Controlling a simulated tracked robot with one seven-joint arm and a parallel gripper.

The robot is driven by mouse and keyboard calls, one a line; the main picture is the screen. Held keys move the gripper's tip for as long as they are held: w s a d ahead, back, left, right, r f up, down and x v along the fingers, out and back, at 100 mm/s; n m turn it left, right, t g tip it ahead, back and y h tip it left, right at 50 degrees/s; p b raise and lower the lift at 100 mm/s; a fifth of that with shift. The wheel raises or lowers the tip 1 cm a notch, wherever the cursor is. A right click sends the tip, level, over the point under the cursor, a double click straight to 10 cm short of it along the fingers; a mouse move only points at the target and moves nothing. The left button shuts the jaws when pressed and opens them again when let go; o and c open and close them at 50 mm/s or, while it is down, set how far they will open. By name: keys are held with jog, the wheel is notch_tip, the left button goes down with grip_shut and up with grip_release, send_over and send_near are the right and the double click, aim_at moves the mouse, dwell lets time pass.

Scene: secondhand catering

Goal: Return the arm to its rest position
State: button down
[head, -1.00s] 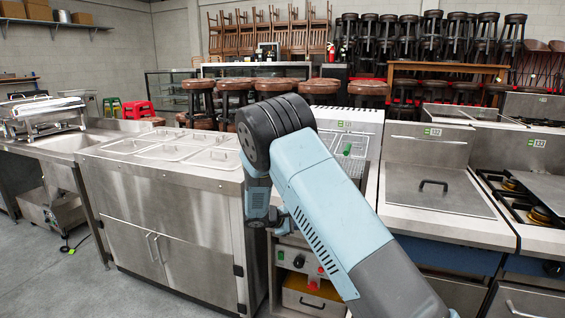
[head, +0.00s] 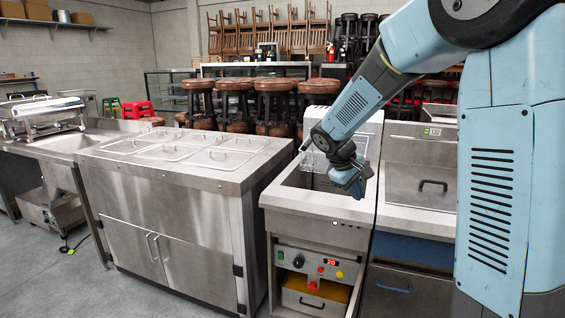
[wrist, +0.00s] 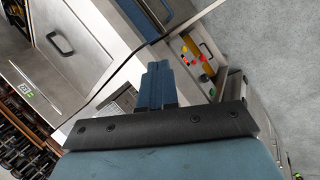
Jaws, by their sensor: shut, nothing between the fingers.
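My arm is bent high on the right of the head view, with its forearm reaching down and left. My gripper (head: 354,184) hangs over the right front part of the fryer (head: 305,205), above its rim. In the wrist view my gripper (wrist: 157,70) shows its two blue fingers together, with nothing between them. The fryer's control panel (wrist: 197,55), with coloured buttons and a knob, shows beyond the fingers. The exact gap between the fingertips and the fryer is hard to tell.
A steel counter with lidded pans (head: 180,185) stands left of the fryer. A lidded steel unit (head: 415,190) stands close on its right, partly behind my arm. Stools (head: 275,105) fill the back. Grey floor (head: 75,290) is open at the front left.

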jog(key=s+d+r+m+t+y, duration=0.1)
jog(key=s+r+m+y, duration=0.1)
jog(key=s, duration=1.2)
jog(key=s+d+r+m+t+y, duration=0.2)
jog(key=s+r+m, duration=0.3)
jog(key=s, duration=1)
notch_tip(320, 180, up, 3)
jog(key=shift+f+y, duration=0.2)
jog(key=shift+y, duration=0.4)
